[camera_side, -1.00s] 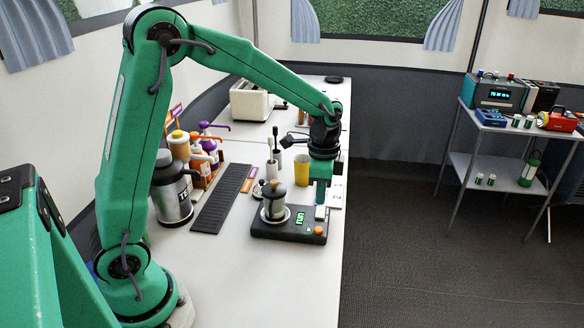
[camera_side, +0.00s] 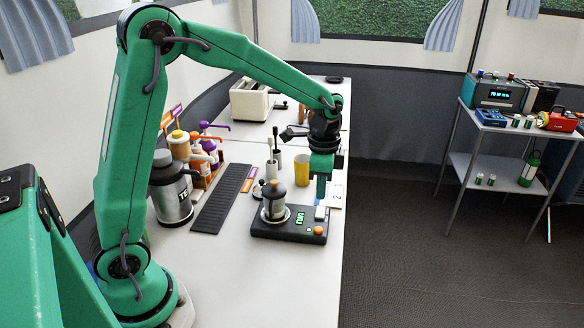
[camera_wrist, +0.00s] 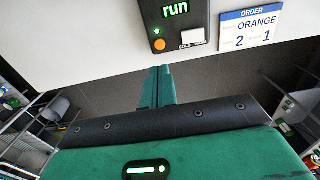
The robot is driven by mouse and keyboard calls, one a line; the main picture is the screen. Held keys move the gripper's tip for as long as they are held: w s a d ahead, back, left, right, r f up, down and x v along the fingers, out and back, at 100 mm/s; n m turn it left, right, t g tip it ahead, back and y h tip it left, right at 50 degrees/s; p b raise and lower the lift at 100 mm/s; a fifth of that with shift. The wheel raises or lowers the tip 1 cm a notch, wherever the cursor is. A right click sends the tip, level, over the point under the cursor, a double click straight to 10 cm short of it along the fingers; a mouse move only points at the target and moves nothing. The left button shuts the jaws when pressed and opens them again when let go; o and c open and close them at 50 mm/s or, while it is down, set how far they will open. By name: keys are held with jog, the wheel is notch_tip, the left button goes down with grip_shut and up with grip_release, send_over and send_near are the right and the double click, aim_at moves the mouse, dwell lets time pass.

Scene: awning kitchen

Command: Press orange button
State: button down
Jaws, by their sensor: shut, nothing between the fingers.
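The orange button (camera_side: 318,230) sits at the front right corner of a black device (camera_side: 270,231) on the white counter. In the wrist view the orange button (camera_wrist: 160,45) is below the green display (camera_wrist: 176,10), which reads "run". A white switch (camera_side: 320,213) is beside the display; in the wrist view the switch (camera_wrist: 192,37) is right of the button. My gripper (camera_side: 321,198) is shut and empty, pointing down above the device's right side. In the wrist view my gripper's tips (camera_wrist: 159,69) appear just below the button, apart from it.
A metal pot (camera_side: 274,203) stands on the device's left part. A yellow cup (camera_side: 302,170) is behind it. The counter's edge is close on the right.

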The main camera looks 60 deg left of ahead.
jog(key=shift+r, duration=0.8)
dwell(0.6)
jog(key=s+r+n+t, duration=0.2)
jog(key=s+r+n, duration=0.2)
jog(key=s, duration=0.6)
jog(key=s+r+n+t, duration=0.3)
jog(key=s+r+n, duration=0.2)
jog(key=s, duration=0.5)
jog(key=shift+a+t, duration=0.3)
